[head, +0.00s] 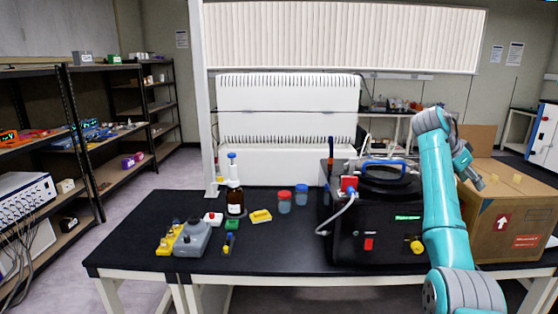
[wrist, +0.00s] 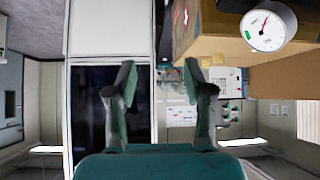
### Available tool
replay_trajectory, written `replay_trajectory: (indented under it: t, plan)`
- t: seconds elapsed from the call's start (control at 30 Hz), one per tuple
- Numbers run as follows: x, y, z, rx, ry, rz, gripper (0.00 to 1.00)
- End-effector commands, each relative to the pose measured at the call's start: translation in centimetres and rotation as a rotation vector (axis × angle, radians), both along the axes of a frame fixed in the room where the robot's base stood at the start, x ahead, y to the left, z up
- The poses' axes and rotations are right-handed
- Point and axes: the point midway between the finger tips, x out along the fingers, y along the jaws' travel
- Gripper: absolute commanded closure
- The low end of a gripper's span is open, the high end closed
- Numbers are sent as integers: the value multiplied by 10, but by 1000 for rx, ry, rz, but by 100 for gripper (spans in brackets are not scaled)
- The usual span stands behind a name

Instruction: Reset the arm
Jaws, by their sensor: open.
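My teal arm rises at the right of the head view, in front of the freeze dryer's right side and the cardboard box. My gripper (head: 474,182) is small there, over the box's left part. In the wrist view my gripper (wrist: 160,85) is open, with its two fingers well apart and nothing between them. The black freeze dryer (head: 372,232) stands on the black table, with a blue handle (head: 385,163) on its lid. A white hose (head: 338,217) loops at its left front.
The cardboard box (head: 510,225) is close by my gripper. Left on the table (head: 130,235) are a brown bottle (head: 235,203), a red-capped jar (head: 284,205), a blue-capped jar (head: 301,198) and a grey device (head: 192,238). A round gauge (wrist: 268,25) shows in the wrist view.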

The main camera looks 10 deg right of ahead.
Motion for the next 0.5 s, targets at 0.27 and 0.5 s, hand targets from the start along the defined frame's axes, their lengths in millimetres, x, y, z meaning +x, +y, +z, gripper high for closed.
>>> replay_trajectory:
  t: [0.27, 0.5]
  plan:
    - [16, 13, -63, -11, 22, 110, 48]
    - [30, 39, -157, -29, 45, 277, 48]
